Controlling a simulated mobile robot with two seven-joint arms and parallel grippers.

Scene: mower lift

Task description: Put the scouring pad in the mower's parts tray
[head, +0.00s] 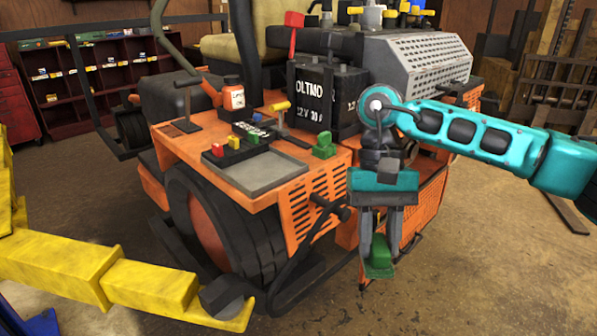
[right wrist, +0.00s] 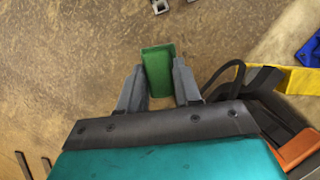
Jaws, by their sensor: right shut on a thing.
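The green scouring pad (head: 379,262) is between the fingertips of my right gripper (head: 378,246), which points down and is shut on it. In the right wrist view the pad (right wrist: 158,72) shows between both fingers, its far end sticking out past them. It hangs in the air in front of the mower's orange side. The parts tray (head: 265,176) is a shallow grey tray on the orange fender, to the left of and higher in the picture than the gripper. Its visible floor looks empty. My left gripper is not in view.
Beside the tray are a black holder with coloured pieces (head: 236,150) and a green object (head: 324,146). A black battery (head: 325,98) stands behind. A dark lever (head: 328,204) juts out between gripper and tray. A yellow lift arm (head: 150,285) crosses the lower left.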

